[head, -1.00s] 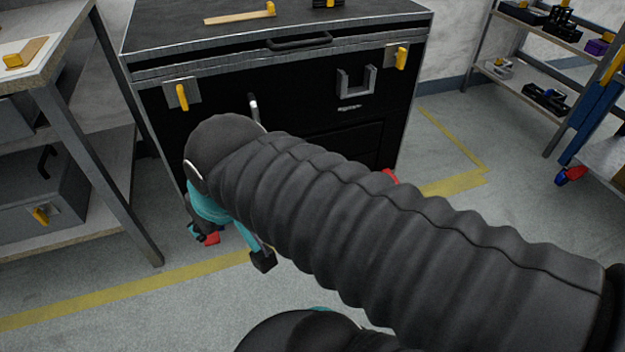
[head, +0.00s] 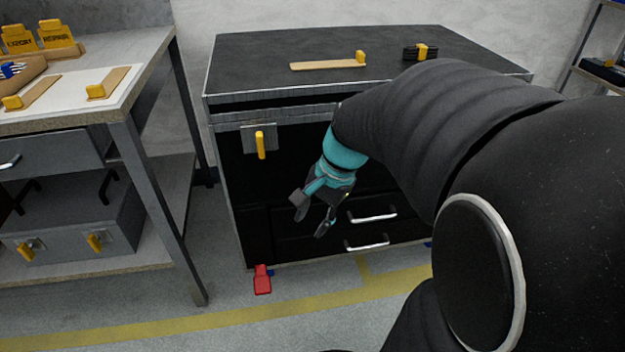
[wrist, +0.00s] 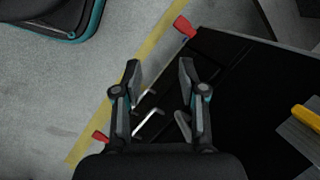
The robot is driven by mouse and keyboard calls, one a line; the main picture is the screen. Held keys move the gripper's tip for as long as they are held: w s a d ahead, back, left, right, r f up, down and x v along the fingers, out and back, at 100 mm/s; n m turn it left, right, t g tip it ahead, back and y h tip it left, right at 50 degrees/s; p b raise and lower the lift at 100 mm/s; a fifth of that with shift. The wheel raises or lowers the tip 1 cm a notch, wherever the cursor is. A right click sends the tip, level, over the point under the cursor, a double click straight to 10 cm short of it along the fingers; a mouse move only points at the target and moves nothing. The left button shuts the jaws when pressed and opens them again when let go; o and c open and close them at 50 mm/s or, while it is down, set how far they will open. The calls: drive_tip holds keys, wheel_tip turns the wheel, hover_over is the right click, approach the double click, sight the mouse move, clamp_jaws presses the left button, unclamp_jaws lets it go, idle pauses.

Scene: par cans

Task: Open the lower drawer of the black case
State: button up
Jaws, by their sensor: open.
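The black case (head: 238,190) stands on the floor in the middle of the head view, its front facing me. Two drawers with silver handles show low on its front: the upper handle (head: 372,215) and, below it, the lower drawer's handle (head: 366,245). Both drawers look shut. My gripper (head: 311,218) is open and empty in front of the case, left of both handles in the head view. In the wrist view, the two handles show between and beyond the open fingers (wrist: 158,75), apart from them. My arm hides the right part of the case front.
A yellow latch (head: 260,145) sits on the case's upper left front. Red caster pedals, one at the front left (head: 262,280), stick out at the base. A workbench (head: 150,60) with grey cases below stands at the left. The floor before the case is clear.

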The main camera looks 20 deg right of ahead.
drive_tip(key=w+d+f+m+t+y, duration=0.2)
drive_tip(key=w+d+f+m+y, duration=0.2)
drive_tip(key=d+f+m, duration=0.5)
drive_tip(key=w+d+f+m+t+y, duration=0.1)
drive_tip(key=w+d+f+m+y, duration=0.25)
drive_tip(key=d+f+m, duration=0.55)
drive_tip(key=s+d+f+m+t, duration=0.2)
drive_tip(key=d+f+m+t, duration=0.3)
drive_tip(key=d+f+m, duration=0.45)
drive_tip(key=m+t+h, duration=0.2)
drive_tip(key=m+t, duration=0.3)
drive_tip(key=m, duration=0.5)
approach(367, 247)
drive_tip(key=shift+n, duration=0.25)
drive_tip(key=x, duration=1)
drive_tip(key=shift+w+d+f+p, duration=0.15)
drive_tip(key=shift+w+f+p, duration=0.1)
drive_tip(key=shift+f+p, duration=0.1)
drive_tip(key=shift+c, duration=0.2)
clamp_jaws()
